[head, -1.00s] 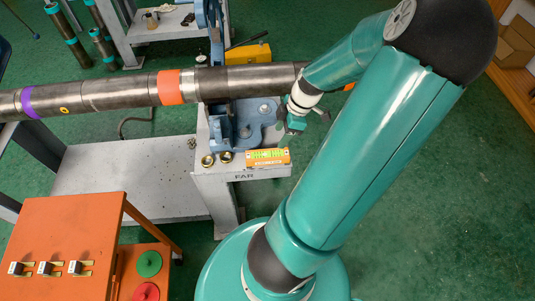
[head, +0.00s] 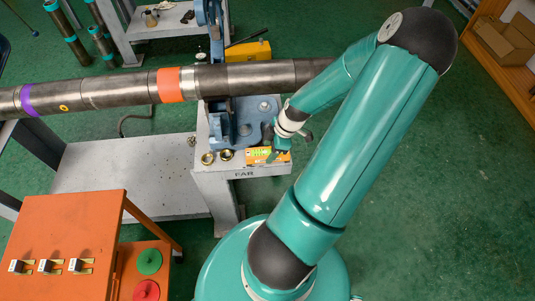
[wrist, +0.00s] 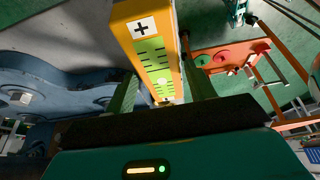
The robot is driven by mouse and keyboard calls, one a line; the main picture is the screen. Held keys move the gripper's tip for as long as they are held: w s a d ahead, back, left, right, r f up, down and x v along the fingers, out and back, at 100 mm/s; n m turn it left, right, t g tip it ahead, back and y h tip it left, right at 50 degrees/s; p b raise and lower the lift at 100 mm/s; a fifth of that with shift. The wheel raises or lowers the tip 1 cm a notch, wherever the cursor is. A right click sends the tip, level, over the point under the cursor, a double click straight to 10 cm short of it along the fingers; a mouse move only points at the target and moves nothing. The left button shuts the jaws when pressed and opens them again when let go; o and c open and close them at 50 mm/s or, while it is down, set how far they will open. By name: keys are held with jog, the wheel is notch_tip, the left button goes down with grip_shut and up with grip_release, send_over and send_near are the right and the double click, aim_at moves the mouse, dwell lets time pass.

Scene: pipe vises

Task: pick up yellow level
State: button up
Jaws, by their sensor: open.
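The yellow level (head: 256,156) lies on the grey stand's ledge, near the edge above the "FAR" label. It is orange-yellow with a bright green scale. My gripper (head: 273,154) is at the level's right end in the head view, pointing down, and hides part of it. In the wrist view the level (wrist: 152,48) runs between the two green fingers of my open gripper (wrist: 158,75), one on each side. A gap shows beside at least the right finger. I cannot tell whether either finger touches it.
The blue vise (head: 238,128) stands just behind the level, with the long pipe (head: 120,90) above it. Two brass rings (head: 208,158) sit to the left on the ledge. An orange panel (head: 62,235) stands at front left. Green floor is free at right.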

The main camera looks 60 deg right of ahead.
jog(key=shift+x, duration=1.15)
jog(key=shift+f, duration=0.25)
jog(key=c, duration=1.1)
jog(key=shift+c, duration=0.2)
jog(key=shift+r, duration=0.25)
jog(key=shift+r, duration=0.3)
